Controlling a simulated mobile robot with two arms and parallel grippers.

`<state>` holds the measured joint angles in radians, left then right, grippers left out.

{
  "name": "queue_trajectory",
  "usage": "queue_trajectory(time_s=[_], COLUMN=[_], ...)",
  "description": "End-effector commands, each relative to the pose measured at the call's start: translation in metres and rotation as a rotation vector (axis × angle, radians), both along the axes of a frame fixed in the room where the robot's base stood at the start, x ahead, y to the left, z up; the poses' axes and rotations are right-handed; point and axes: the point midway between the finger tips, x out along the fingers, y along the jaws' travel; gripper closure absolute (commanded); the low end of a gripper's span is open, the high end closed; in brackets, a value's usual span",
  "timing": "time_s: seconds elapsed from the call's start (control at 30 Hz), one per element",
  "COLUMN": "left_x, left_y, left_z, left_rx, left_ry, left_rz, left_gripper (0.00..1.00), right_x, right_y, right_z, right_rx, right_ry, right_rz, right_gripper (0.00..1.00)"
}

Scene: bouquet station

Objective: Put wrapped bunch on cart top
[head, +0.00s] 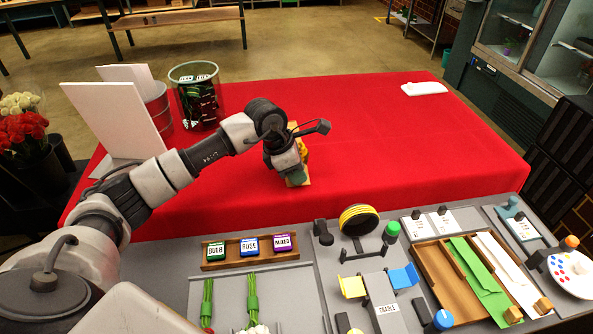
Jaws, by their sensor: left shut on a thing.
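My left gripper (291,172) reaches in over the red-covered top (400,140), pointing down. It is shut on a small tan and yellow bundle, which I take to be the wrapped bunch (301,180). The gripper and wrist hide most of the bunch. Its lower end is close to the red surface; I cannot tell whether it touches. No other surface in view is clearly a cart top. My right gripper is not in view.
A clear bin (196,97), a metal bucket (157,103) and white boards (115,120) stand at the left. A white item (424,88) lies at the far right. The grey bench (255,295) in front holds labelled blocks, stems and a cradle. The red top's right half is mostly clear.

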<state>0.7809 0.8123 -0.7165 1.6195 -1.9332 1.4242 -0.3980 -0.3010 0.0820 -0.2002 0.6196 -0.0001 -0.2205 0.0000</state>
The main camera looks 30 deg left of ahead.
Motion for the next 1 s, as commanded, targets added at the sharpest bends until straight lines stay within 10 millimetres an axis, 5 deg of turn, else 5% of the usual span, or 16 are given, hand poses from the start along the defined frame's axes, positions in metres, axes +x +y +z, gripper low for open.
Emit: queue_trajectory(time_s=[0.97, 1.0], left_x=[0.0004, 0.0004], left_y=[0.0001, 0.0001], left_z=[-0.0035, -0.0035], left_rx=[0.000, 0.000], left_ry=[-0.002, -0.002], left_rz=[-0.001, -0.001], left_gripper=[1.00, 0.74], right_x=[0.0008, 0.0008], right_y=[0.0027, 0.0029], right_z=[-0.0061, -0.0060], right_rx=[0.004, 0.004], right_ry=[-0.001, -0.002], right_rz=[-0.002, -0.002], right_gripper=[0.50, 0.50])
